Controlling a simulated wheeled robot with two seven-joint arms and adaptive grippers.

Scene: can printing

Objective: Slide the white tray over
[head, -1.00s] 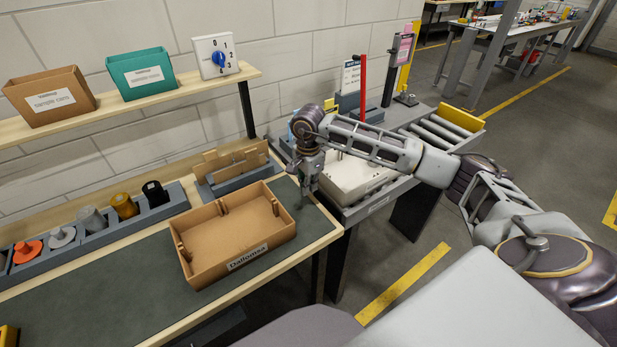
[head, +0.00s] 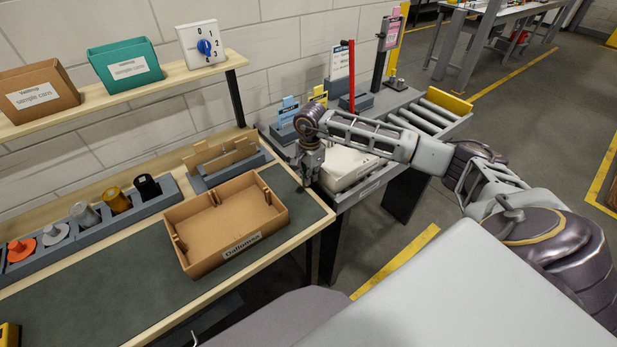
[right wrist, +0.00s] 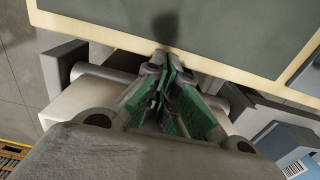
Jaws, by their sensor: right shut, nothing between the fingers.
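The white tray (head: 343,168) sits on the grey roller conveyor to the right of the workbench, partly hidden behind my right arm. My right gripper (head: 305,183) points down at the bench's right end, beside the tray's near left side. In the right wrist view the fingers (right wrist: 164,72) are closed together with nothing between them, close to the wooden bench edge. Pale surfaces that look like the tray (right wrist: 80,108) show below the fingers there. I cannot tell whether the fingertips touch the tray. My left gripper is not in view.
A brown cardboard box (head: 184,254) stands on the bench's dark mat (head: 95,292), left of my gripper. The conveyor's free rollers (head: 415,122) run to a yellow end stop (head: 448,100). A red post (head: 351,75) and small holders stand along the wall side.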

